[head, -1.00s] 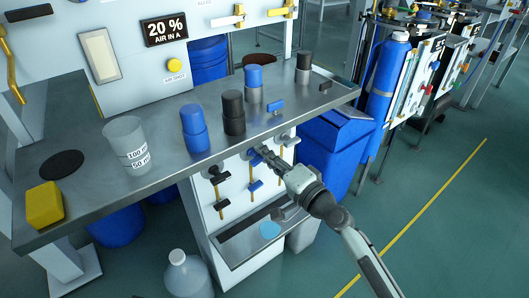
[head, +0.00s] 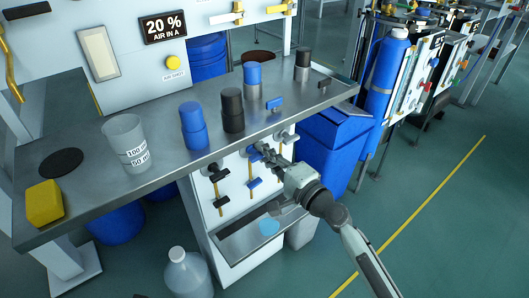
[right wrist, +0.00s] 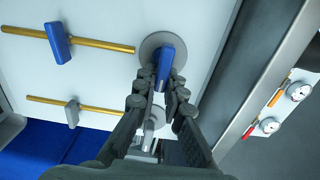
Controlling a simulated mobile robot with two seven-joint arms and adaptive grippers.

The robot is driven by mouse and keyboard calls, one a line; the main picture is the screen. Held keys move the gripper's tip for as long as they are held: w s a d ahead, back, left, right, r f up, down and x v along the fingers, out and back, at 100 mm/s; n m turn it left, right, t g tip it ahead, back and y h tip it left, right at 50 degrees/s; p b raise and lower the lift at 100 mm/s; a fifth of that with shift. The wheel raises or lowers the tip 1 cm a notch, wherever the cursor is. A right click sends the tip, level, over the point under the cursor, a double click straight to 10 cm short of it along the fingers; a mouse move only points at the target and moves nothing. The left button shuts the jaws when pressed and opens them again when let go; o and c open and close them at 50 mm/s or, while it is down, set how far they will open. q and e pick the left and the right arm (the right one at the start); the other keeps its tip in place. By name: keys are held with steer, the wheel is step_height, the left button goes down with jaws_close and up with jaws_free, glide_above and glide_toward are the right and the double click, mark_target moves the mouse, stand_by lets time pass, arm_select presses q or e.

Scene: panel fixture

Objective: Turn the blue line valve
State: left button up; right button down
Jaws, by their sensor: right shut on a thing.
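The panel under the bench carries several small valves. The upper blue valve handle (right wrist: 165,62) sits on a round grey disc (right wrist: 151,47) at the end of a brass pipe (right wrist: 103,45). My right gripper (right wrist: 166,80) is shut on this handle, with a finger on each side; the handle's top end shows beyond the fingertips. In the head view my right gripper (head: 268,154) reaches the panel from the right and partly hides the handle. A lower blue valve handle (head: 254,183) is on the same line and shows in the wrist view (right wrist: 57,43). My left gripper is not in view.
The steel bench top (head: 160,165) overhangs the panel, with cups and bottles on it. A black valve (head: 219,175) is left of the blue line and a grey valve (right wrist: 72,112) beside it. A blue bin (head: 335,150) stands to the right.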

steer(key=c, duration=1.6)
jaws_free()
steer(key=v, duration=1.2)
